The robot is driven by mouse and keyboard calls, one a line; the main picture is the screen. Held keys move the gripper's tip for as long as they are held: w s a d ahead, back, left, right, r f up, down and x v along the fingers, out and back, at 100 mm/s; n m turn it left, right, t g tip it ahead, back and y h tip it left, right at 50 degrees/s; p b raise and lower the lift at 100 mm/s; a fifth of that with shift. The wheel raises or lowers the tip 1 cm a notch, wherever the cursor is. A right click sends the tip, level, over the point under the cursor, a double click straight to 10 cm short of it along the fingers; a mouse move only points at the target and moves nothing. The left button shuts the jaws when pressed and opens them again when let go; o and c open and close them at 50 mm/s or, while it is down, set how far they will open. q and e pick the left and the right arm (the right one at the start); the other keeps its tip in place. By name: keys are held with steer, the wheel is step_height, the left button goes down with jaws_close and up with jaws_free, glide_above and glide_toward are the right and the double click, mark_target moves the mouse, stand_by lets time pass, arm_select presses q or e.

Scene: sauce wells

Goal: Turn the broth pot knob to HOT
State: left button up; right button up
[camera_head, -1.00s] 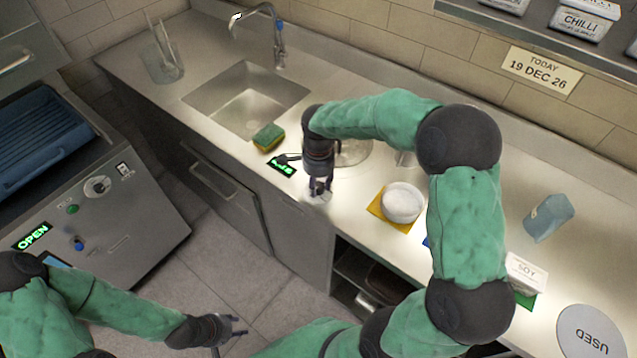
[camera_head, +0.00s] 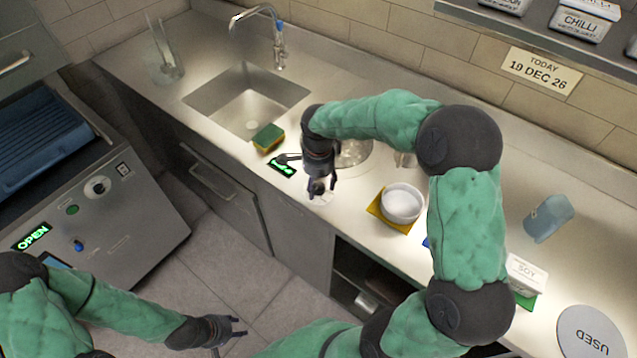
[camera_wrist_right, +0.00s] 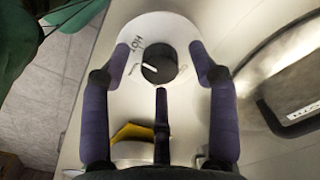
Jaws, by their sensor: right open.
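The broth pot knob (camera_wrist_right: 159,62) is black with a white pointer mark and sits on a round white dial plate (camera_wrist_right: 163,27). In the right wrist view, HOT is printed left of the knob, and the mark lies on the knob's lower left. My right gripper (camera_head: 318,189) is over the dial, its fingers spread around the knob with visible gaps. A round metal pot top (camera_head: 354,153) is set in the counter behind my right wrist. A small green-lit display (camera_head: 282,166) lies beside it. My left gripper (camera_head: 234,328) is open and empty above the floor.
A green and yellow sponge (camera_head: 267,138) lies by the sink (camera_head: 243,98). A white bowl (camera_head: 402,203) stands on a yellow mat right of the dial. A white SOY container (camera_head: 526,273) and a blue item (camera_head: 549,217) are further right.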

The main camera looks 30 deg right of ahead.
mark_target(318, 186)
step_height(318, 186, up, 12)
stand_by(0.5)
steer(key=shift+f, duration=0.1)
